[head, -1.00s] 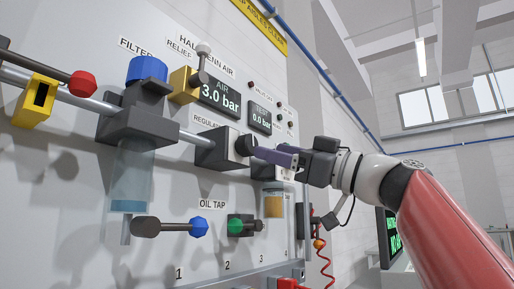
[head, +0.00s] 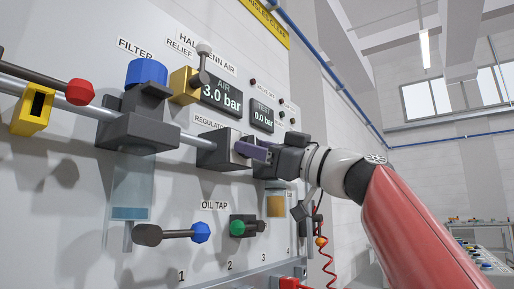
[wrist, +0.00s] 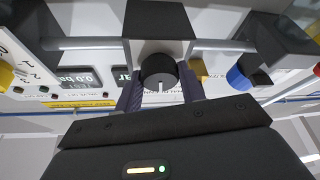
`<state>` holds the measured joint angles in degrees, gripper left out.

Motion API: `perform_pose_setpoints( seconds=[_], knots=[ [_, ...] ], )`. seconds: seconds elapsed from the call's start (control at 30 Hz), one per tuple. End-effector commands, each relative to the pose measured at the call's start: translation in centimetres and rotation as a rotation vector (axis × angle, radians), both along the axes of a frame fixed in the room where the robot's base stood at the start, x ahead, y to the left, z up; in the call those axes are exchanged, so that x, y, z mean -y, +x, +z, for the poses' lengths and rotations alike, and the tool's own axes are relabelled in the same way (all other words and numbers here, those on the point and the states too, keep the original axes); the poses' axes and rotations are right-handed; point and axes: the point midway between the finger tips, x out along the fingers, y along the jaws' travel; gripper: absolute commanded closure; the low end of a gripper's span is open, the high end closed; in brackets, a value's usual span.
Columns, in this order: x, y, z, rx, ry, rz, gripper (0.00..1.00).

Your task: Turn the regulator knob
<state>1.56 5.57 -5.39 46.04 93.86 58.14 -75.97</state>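The regulator is a dark block (head: 217,150) on the grey pipe, under a label reading REGULATOR. Its round black knob (wrist: 159,69) with a white pointer line shows in the middle of the wrist view; in the head view my fingers hide it. In the wrist view my gripper (wrist: 161,88) is open, one finger on each side of the knob. A narrow gap seems to show beside the knob; contact is not clear.
The AIR display (head: 222,95) reads 3.0 bar and the TEST display (head: 262,117) reads 0.0 bar. A yellow relief block (head: 184,86), a blue-capped filter (head: 146,72) and an oil tap with a blue knob (head: 200,232) are nearby. A red coiled hose (head: 326,262) hangs below my arm.

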Motion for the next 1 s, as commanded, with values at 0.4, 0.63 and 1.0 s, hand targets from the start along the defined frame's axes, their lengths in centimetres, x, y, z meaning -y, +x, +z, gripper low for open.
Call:
perform_pose_setpoints(
  seconds=[0.4, 0.63, 1.0],
  knots=[
    [-0.01, -0.11, -0.02, -0.045, 0.037, 0.001, 0.84],
    [-0.1, -0.21, -0.05, -0.163, 0.13, 0.001, 0.83],
    [-0.17, -0.33, 0.2, -0.436, 0.34, 0.0, 0.83]
  ],
)
